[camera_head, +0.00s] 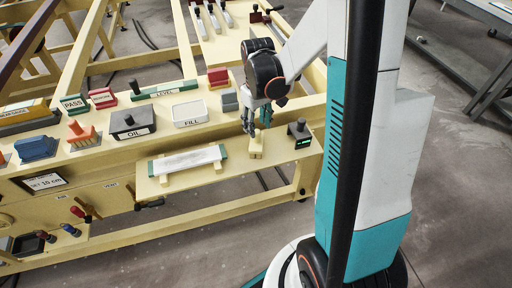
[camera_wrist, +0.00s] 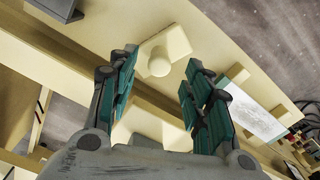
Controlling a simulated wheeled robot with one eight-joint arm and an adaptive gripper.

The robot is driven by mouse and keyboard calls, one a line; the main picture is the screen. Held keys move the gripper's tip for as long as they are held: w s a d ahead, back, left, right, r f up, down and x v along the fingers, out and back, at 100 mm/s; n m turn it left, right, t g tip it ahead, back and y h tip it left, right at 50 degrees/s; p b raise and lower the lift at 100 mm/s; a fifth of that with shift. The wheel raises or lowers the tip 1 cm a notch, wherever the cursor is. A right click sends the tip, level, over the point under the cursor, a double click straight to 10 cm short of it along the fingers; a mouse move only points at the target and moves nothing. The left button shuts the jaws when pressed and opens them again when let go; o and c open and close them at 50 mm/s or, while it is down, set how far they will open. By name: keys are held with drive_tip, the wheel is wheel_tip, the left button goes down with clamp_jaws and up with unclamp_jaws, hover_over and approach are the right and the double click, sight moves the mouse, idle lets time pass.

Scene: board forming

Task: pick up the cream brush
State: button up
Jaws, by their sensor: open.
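The cream brush (camera_head: 257,151) stands on the cream lower ledge of the bench, right of the white sheet, in the head view. In the wrist view its pale block and round knob (camera_wrist: 159,67) show between my fingers. My gripper (camera_head: 256,124) points down just above the brush in the head view. In the wrist view my gripper (camera_wrist: 162,58) has its two teal-padded fingers spread, one on each side of the knob, with gaps on both sides. It holds nothing. The brush's underside is hidden.
A white sheet on a green-ended board (camera_head: 186,159) lies left of the brush. Behind are the FILL box (camera_head: 189,113) and the OIL box (camera_head: 132,121). The ledge's front edge is near.

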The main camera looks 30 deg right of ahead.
sight(257, 131)
drive_tip(key=shift+w+f+b, duration=0.15)
drive_tip(key=shift+f+b, duration=1.25)
drive_tip(key=shift+f, duration=1.7)
drive_tip(key=shift+r, duration=0.1)
clamp_jaws()
